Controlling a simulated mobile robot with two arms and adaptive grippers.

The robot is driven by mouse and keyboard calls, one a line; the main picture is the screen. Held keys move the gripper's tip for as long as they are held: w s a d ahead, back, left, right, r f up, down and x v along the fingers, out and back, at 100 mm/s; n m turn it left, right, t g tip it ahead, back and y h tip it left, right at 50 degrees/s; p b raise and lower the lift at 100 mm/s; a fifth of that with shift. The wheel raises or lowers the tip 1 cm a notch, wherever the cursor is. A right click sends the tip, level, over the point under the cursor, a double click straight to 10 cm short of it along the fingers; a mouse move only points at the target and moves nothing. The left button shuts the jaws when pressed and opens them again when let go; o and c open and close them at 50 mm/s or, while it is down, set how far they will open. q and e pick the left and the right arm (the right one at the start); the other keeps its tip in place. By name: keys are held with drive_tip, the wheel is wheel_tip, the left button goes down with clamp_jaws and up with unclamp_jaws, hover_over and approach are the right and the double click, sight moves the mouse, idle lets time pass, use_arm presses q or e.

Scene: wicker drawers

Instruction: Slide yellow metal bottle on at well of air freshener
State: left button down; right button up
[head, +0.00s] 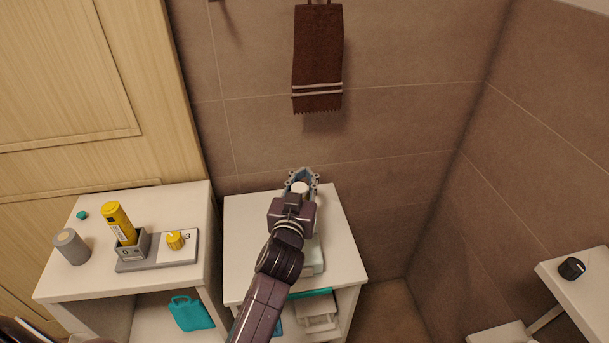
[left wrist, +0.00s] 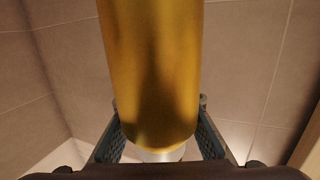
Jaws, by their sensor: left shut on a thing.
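My left gripper (head: 302,181) is over the white cabinet at the middle, its arm coming up from below. In the left wrist view a smooth yellow metal bottle (left wrist: 152,70) stands between the two fingers, with a pale silvery end at the bottom. The gripper is shut on it. In the head view the gripper and wrist hide most or all of this bottle. On the left cabinet, a yellow can (head: 118,220) with a dark label sits slightly tilted in a grey square well (head: 132,247) on a grey base. My right gripper is not in view.
A yellow knob (head: 175,240) is on the same grey base, beside a "3". A grey cylinder (head: 71,246) and small teal item (head: 81,215) are on the left cabinet (head: 178,200). The middle cabinet (head: 250,207) stands by the tiled wall, below a brown towel (head: 317,60).

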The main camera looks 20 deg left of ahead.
use_arm(q)
drive_tip(key=shift+f+b, duration=0.8)
drive_tip(key=shift+f, duration=0.3)
drive_tip(key=c, duration=2.1)
unclamp_jaws()
drive_tip(key=shift+r, duration=0.1)
drive_tip(key=o, duration=0.5)
wheel_tip(320, 180, up, 10)
drive_tip(key=shift+r, duration=0.1)
